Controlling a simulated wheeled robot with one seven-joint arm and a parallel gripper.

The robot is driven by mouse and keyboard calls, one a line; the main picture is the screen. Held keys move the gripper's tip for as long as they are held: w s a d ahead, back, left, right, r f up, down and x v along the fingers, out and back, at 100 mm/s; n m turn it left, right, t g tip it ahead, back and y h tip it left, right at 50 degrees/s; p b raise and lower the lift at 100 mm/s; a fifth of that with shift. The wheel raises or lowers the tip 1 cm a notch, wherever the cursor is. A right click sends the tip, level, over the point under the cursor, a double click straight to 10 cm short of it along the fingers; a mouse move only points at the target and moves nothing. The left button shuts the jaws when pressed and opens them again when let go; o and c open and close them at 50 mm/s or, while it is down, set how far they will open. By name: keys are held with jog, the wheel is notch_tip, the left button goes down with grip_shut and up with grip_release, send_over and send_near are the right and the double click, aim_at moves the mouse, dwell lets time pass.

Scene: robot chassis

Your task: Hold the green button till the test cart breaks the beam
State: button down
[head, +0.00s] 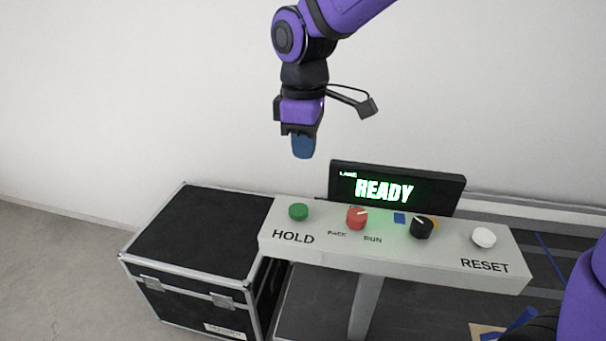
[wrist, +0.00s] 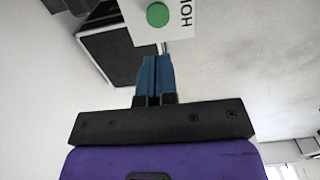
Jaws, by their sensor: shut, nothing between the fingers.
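The green button (head: 298,212) sits at the left end of the light grey control panel (head: 330,247), above the word HOLD. It also shows in the wrist view (wrist: 157,15), near the top edge, beyond my fingertips. My gripper (head: 303,156) is shut and empty, with blue fingers pointing down. It hangs above the panel's left end, apart from the button. In the wrist view its closed fingers (wrist: 152,62) point toward the panel. A black display (head: 397,187) behind the panel reads READY in green. I cannot make out a test cart or a beam.
The panel also carries a red knob (head: 357,218) with PACK and RUN labels, a black knob (head: 421,227) and a white RESET button (head: 484,238). A black case (head: 205,235) with metal edges stands at the left. The air around my gripper is clear.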

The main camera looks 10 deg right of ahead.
aim_at(306, 214)
notch_tip(306, 214, down, 13)
jog(key=shift+f, duration=0.15)
dwell(0.4)
jog(key=shift+f, duration=0.1)
jog(key=shift+s+d+f, duration=0.1)
jog(key=shift+s+f, duration=0.05)
jog(key=shift+f, duration=0.4)
jog(key=shift+s+d+f, duration=0.1)
jog(key=shift+s+f, duration=0.05)
jog(key=shift+f, duration=0.35)
dwell(1.8)
notch_tip(306, 214, up, 15)
jog(key=shift+w+a+f, duration=0.15)
jog(key=shift+w+f, duration=0.05)
jog(key=shift+w, duration=0.1)
dwell(0.9)
